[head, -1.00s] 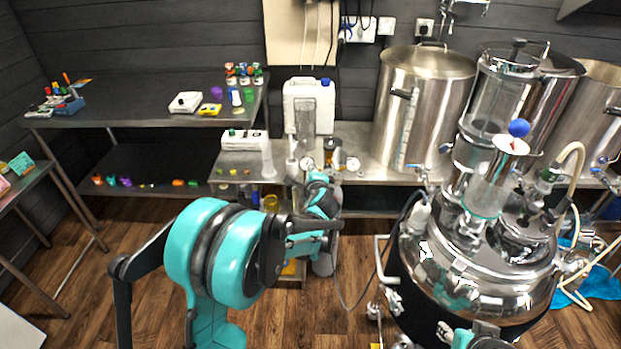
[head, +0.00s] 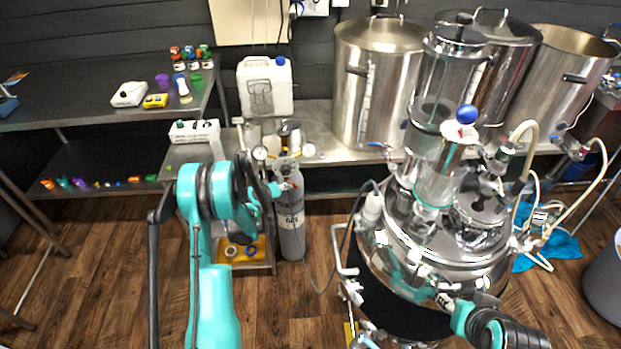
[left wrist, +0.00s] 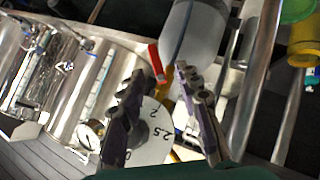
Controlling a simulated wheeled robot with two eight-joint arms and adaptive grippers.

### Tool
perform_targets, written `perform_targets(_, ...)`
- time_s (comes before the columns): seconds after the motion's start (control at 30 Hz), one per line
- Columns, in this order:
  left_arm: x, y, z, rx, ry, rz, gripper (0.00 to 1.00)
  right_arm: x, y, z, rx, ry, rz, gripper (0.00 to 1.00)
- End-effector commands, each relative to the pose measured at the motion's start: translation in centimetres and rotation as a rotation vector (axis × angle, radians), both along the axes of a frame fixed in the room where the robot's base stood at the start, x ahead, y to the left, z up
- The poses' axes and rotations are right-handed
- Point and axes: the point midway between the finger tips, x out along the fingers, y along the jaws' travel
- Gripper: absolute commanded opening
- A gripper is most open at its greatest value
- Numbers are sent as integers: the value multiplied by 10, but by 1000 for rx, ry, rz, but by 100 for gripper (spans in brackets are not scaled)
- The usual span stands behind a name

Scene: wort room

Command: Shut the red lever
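The red lever (left wrist: 156,62) shows in the left wrist view, near and between my fingertips. A small red spot, likely the same lever, shows in the head view at the top of the grey gas cylinder (head: 291,225). My left gripper (left wrist: 162,73) is open, its two dark fingers apart, and contact with the lever cannot be made out. In the head view my left gripper (head: 284,187) is beside the cylinder top and small. My right gripper (head: 443,300) is low in front of the steel vessel, and its fingers are too small to read.
A white dial (left wrist: 155,145) sits just behind my left fingers, with a smaller gauge (left wrist: 90,134) beside it. The steel bench (head: 325,140) carries big pots, and a white jug (head: 265,88) stands behind the gauges. A shiny vessel (head: 400,250) with hoses stands right. Wood floor is open at left.

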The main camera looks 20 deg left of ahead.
Motion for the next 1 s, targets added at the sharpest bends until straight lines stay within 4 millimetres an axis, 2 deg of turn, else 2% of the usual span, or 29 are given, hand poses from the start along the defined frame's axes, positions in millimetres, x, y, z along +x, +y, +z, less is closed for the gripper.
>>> perform_targets(0.17,2,6,-6,-132,-30,53,34,0,0,-1,0,0,0,40)
perform_targets(0.63,57,0,-44,-130,-31,52,34,0,0,-26,0,0,0,40)
perform_targets(1.0,63,-1,-46,-129,-30,52,34,0,0,-27,0,0,0,40)
